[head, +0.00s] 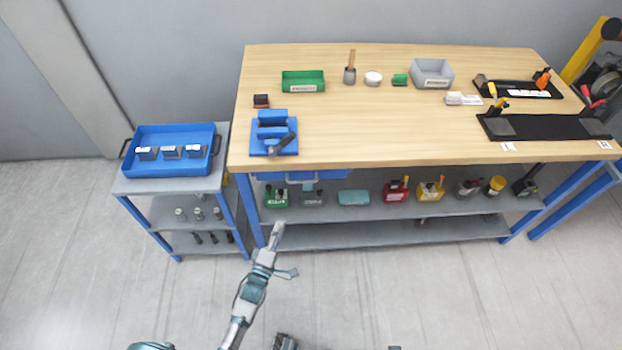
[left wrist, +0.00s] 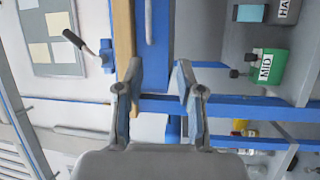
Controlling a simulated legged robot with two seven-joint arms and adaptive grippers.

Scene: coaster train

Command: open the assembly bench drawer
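The assembly bench (head: 400,130) has a wooden top. Its blue drawer (head: 330,174) sits under the left part of the top, mostly hidden by the top's edge, and looks shut. A bar handle (head: 302,181) shows on its front. In the left wrist view the blue drawer front (left wrist: 158,60) stands upright in the turned picture, with the bar handle (left wrist: 149,22) beyond the fingertips. My left gripper (head: 279,226) is low in front of the bench's left end. In the left wrist view its fingers (left wrist: 156,78) are spread and empty, apart from the handle.
A blue vise-like fixture (head: 272,135) is on the top's left end. A side cart (head: 170,186) with a blue tray (head: 150,131) stands left. The floor in front is clear.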

